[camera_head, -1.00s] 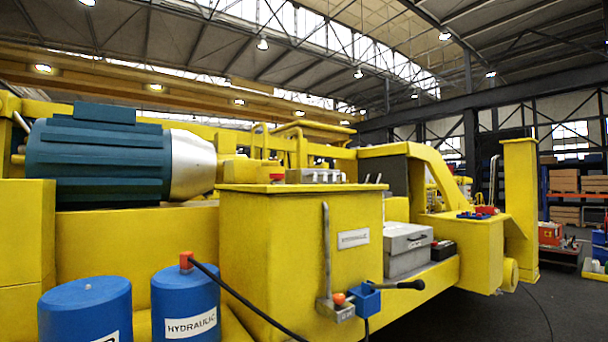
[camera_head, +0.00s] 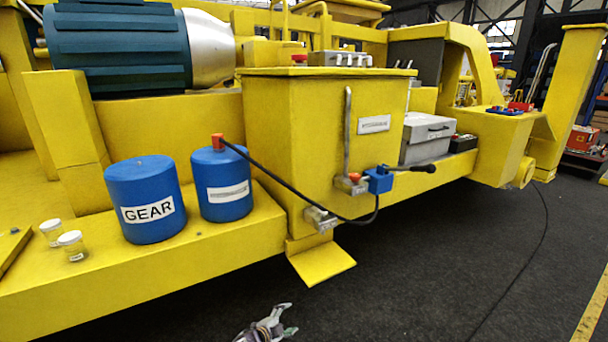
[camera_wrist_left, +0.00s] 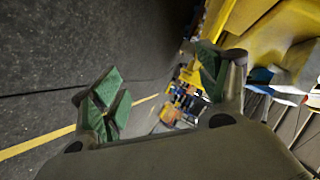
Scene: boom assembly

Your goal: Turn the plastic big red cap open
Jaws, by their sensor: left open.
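A round red cap (camera_head: 299,58) sits on top of the yellow hydraulic tank (camera_head: 285,130), near the tank's back edge. I cannot tell for certain which one is the big red cap. My left gripper (camera_head: 286,319) shows at the bottom edge of the head view, low over the dark floor and well apart from both. In the left wrist view its green-padded fingers (camera_wrist_left: 158,88) are spread and empty. My right gripper is out of view.
A blue GEAR drum (camera_head: 145,190) and two small jars (camera_head: 70,245) stand on the yellow ledge. A lever valve (camera_head: 378,180) and hose stick out at the tank's front. A grey box (camera_head: 425,140) stands right of the tank. The floor in front is clear.

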